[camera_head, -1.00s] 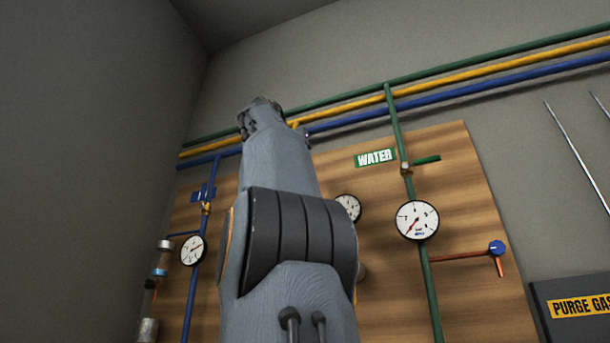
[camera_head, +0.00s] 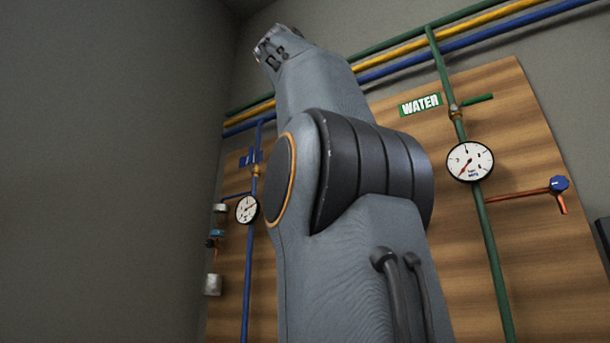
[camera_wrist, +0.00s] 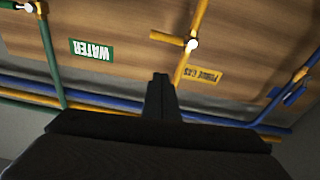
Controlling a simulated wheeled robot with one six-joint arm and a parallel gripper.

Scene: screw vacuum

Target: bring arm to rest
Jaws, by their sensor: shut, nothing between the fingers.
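My arm stands raised in the middle of the head view, with its far end pointing up and to the left. In the head view the fingers of my gripper cannot be made out at the arm's far end. In the wrist view my gripper (camera_wrist: 160,78) is seen from behind, with its dark fingers together and nothing between them. It points toward the wooden panel, which appears upside down there. I cannot tell the gap between the fingers and the panel, but no contact shows.
A wooden panel (camera_head: 525,215) carries a water gauge (camera_head: 470,162), a green WATER sign (camera_head: 420,105), a smaller gauge (camera_head: 247,209) and a blue-knobbed valve (camera_head: 559,184). Green, yellow and blue pipes (camera_head: 480,40) run along the wall above. A bare grey wall (camera_head: 110,170) fills the left.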

